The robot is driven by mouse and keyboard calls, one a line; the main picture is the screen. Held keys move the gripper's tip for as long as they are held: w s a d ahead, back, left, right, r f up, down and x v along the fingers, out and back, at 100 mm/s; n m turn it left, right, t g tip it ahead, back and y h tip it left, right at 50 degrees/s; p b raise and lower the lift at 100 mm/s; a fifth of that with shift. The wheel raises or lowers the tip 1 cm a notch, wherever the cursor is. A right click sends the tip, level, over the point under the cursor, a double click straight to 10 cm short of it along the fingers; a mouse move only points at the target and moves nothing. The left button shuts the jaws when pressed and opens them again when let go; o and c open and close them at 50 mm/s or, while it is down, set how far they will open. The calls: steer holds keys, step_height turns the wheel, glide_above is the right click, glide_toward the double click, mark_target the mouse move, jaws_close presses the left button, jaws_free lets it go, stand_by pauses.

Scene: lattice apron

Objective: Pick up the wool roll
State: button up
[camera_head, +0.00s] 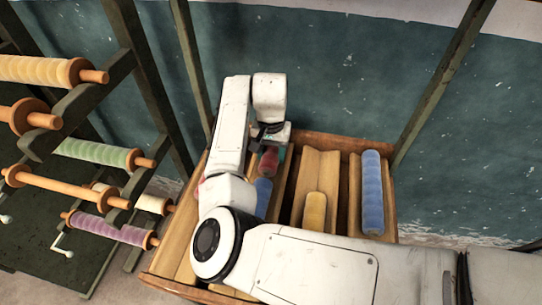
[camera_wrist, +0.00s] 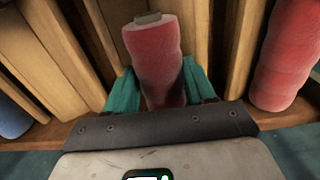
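A red wool roll (camera_wrist: 154,55) with a pale core end stands out between the two teal fingers of my gripper (camera_wrist: 162,88) in the wrist view. The fingers press on both its sides, so my gripper is shut on it. In the head view, the red roll (camera_head: 268,160) shows just below my gripper (camera_head: 272,138), over the far end of the wooden tray (camera_head: 328,142). My arm hides part of the tray. I cannot tell whether the roll is clear of its trough.
A second red roll (camera_wrist: 287,55) lies to the right in the wrist view. The tray also holds a yellow roll (camera_head: 314,212), a long blue roll (camera_head: 372,192) and a partly hidden blue roll (camera_head: 263,196). Wooden dividers stand between troughs. A rack of spools (camera_head: 100,153) stands left.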

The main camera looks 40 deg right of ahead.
steer(key=c, duration=0.4)
steer(key=shift+r, duration=0.1)
